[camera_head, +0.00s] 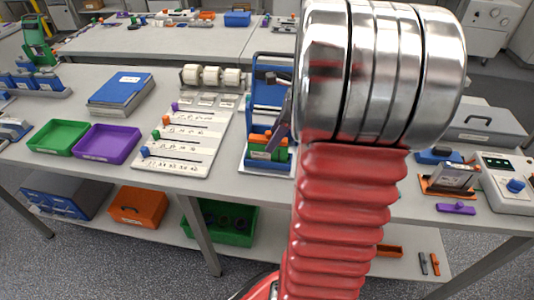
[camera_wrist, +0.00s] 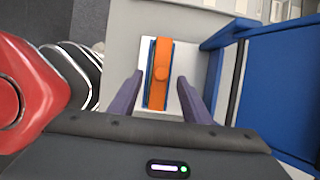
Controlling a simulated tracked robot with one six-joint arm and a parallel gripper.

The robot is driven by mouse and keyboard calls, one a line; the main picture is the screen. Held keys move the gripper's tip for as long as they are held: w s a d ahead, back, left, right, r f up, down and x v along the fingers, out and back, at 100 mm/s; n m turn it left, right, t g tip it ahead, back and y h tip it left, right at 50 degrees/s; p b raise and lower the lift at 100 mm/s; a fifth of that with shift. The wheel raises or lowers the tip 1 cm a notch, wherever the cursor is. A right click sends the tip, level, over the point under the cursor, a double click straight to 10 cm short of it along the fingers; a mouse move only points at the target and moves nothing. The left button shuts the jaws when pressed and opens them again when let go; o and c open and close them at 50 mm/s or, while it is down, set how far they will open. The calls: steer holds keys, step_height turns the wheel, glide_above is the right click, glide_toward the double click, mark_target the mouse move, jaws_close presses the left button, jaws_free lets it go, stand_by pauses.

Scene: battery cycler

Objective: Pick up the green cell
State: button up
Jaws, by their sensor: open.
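A green block (camera_head: 259,154), likely the green cell, sits low in a small group with orange (camera_head: 258,138) and blue parts at the foot of a blue frame (camera_head: 268,92) in the head view. A thin blue edge shows along that strip's left side. In the head view, part of one finger shows just above the group; my arm hides the rest.
The blue frame stands close on the right in the wrist view. A white labelled board (camera_head: 180,163), a purple tray (camera_head: 107,144) and a green tray (camera_head: 58,136) lie to the left in the head view. A device with a blue knob (camera_head: 516,186) stands at the right.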

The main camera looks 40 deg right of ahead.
steer(key=x, duration=0.4)
steer(key=shift+a+f, duration=0.1)
steer(key=shift+a, duration=0.05)
stand_by(0.4)
jaws_close()
stand_by(0.3)
